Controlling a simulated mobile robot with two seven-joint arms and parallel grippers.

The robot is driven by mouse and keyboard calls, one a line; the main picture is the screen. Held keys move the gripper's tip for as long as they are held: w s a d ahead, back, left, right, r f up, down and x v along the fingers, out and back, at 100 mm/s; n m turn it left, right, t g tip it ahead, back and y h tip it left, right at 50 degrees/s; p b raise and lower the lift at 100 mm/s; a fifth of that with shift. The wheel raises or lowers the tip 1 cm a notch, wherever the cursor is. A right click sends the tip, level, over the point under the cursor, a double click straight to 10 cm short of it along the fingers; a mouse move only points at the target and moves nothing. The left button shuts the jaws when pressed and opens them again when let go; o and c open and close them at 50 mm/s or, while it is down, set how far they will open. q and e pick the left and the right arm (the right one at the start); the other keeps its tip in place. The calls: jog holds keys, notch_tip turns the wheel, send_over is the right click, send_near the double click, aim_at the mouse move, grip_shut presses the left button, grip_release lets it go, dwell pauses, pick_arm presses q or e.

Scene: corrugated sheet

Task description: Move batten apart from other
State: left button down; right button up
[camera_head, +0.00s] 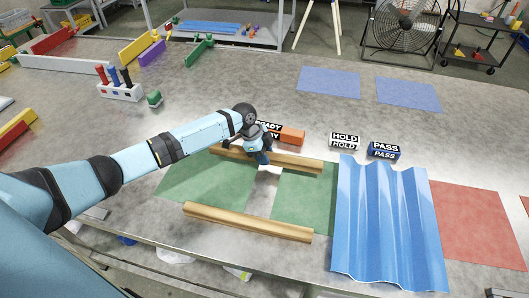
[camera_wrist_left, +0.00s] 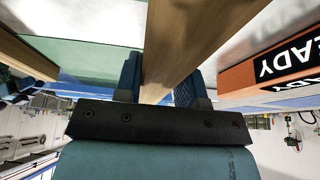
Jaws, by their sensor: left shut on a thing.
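Two wooden battens lie across the green mats on the grey table. My left gripper (camera_head: 262,160) is shut on the far batten (camera_head: 300,162), near its middle. In the left wrist view that far batten (camera_wrist_left: 190,35) runs between the two blue fingers (camera_wrist_left: 160,85). The near batten (camera_head: 247,221) lies closer to the table's front edge, roughly parallel and clearly apart from the far one. It also shows at the left of the left wrist view (camera_wrist_left: 25,55). I cannot tell whether the far batten touches the table. My right gripper is not in view.
An orange READY block (camera_head: 291,136) stands just behind the far batten. HOLD (camera_head: 345,142) and PASS (camera_head: 384,150) blocks stand to its right. A blue corrugated sheet (camera_head: 385,225) lies right of the green mats (camera_head: 305,197). Blue mats (camera_head: 330,82) at the back are bare.

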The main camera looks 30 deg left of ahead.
pick_arm(q)
notch_tip(320, 180, down, 2)
jog(key=shift+b, duration=0.4)
jog(key=shift+f+b, duration=0.3)
jog(key=shift+f, duration=0.3)
jog(key=c, duration=0.6)
grip_release()
jog(key=shift+c, duration=0.2)
jog(key=v, duration=1.2)
jog(key=shift+a+r, duration=0.1)
jog(key=shift+r, duration=0.15)
jog(key=shift+s+a+r, duration=0.1)
jog(key=shift+a+r, duration=0.1)
jog(key=shift+r, duration=0.4)
